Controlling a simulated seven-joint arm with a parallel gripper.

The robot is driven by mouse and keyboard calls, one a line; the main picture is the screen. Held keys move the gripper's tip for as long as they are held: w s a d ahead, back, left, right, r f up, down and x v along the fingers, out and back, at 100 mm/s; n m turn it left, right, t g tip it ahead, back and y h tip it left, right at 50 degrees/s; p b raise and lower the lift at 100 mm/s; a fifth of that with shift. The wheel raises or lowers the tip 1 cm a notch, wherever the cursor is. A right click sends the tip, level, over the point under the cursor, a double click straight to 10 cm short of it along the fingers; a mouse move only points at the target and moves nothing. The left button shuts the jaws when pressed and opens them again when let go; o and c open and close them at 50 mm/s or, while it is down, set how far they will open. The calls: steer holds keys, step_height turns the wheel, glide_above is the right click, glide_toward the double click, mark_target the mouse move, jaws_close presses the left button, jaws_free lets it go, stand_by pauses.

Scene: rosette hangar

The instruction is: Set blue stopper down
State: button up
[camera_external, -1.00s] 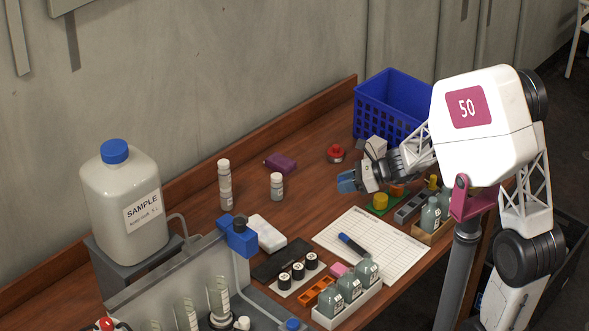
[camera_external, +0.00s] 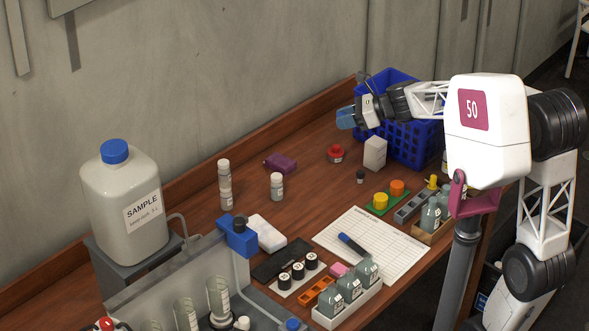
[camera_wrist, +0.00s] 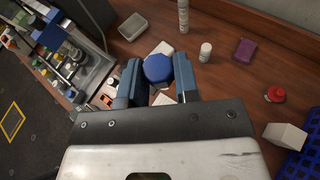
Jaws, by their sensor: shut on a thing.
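The blue stopper (camera_wrist: 158,68) shows as a round blue cap between the two fingers in the wrist view. My gripper (camera_wrist: 159,80) is shut on it and holds it up above the table. In the external view my gripper (camera_external: 346,118) is raised over the back of the table, left of the blue basket and above the white box. Its blue fingers and the stopper cannot be told apart there. The wooden table (camera_external: 310,185) lies below, with open wood under and to the left of the gripper.
A green tray (camera_external: 382,205), marker on paper (camera_external: 352,243) and bottle racks sit nearer the front.

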steer(key=w+a+m+t+h, duration=0.3)
steer(key=w+a+m+t, duration=0.45)
steer(key=w+a, duration=0.6)
steer(key=m+t+h, duration=0.5)
steer(key=m+h, duration=0.5)
steer(key=h, duration=0.2)
glide_above(256, 185)
step_height(256, 185, down, 26)
steer(key=shift+y, duration=0.3)
stand_by(0.9)
steer(key=shift+w, duration=0.1)
steer(key=shift+f, duration=3.05)
steer(key=shift+f, duration=1.85)
